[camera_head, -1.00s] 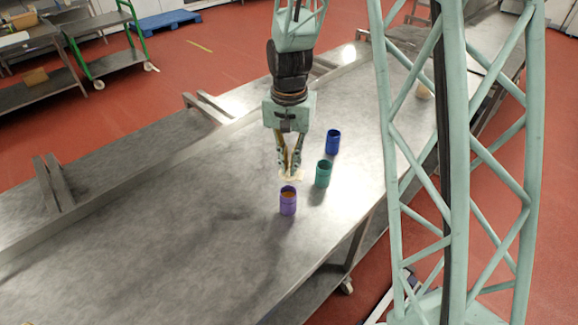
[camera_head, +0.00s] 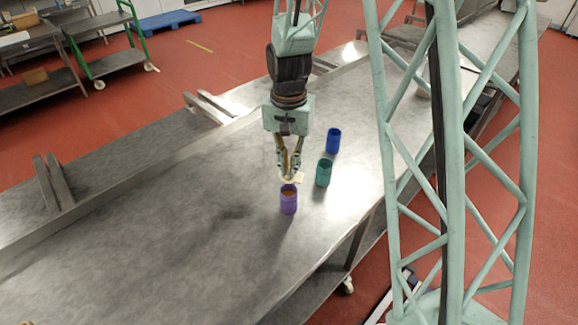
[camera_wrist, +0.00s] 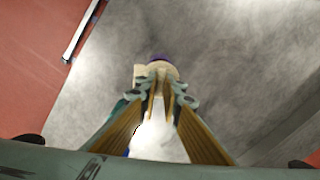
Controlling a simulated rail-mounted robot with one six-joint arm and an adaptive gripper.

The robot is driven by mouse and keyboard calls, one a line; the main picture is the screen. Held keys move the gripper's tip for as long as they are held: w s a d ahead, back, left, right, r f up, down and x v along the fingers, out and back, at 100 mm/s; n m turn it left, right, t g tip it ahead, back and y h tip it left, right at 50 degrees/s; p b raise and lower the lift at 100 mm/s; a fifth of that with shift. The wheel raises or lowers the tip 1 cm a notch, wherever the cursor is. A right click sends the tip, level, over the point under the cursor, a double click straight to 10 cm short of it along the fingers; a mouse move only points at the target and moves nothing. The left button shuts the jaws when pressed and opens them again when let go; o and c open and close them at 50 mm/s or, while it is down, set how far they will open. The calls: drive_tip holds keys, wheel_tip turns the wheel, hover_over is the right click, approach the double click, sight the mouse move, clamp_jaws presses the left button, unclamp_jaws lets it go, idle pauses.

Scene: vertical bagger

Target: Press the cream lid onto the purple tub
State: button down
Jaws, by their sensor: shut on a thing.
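The purple tub (camera_head: 288,202) stands upright on the steel table, and something orange shows inside its mouth. My gripper (camera_head: 289,177) is just behind and above the tub's rim, shut on the cream lid (camera_head: 298,178). In the wrist view the cream lid (camera_wrist: 142,74) shows at the tips of my gripper (camera_wrist: 160,82). A sliver of the purple tub (camera_wrist: 158,57) shows past the lid. The fingers hide part of the lid. I cannot tell whether the lid touches the rim.
A green tub (camera_head: 324,173) stands close to the right of the purple tub, and a blue tub (camera_head: 333,141) stands farther back. The steel table (camera_head: 190,230) is clear to the left and in front. A raised metal bracket (camera_head: 205,108) is at its far edge.

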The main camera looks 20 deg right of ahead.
sight(289, 180)
drive_tip(key=shift+f+b, duration=0.95)
drive_tip(key=shift+f, duration=1)
drive_tip(key=shift+f+b, duration=0.6)
drive_tip(key=shift+f, duration=0.15)
drive_tip(key=shift+f+b, duration=0.6)
drive_tip(key=shift+b, duration=0.35)
idle(1.5)
drive_tip(key=c, duration=2.3)
unclamp_jaws()
drive_tip(key=shift+r, duration=0.15)
drive_tip(key=shift+r+p, duration=1.8)
drive_tip(key=shift+r, duration=1.55)
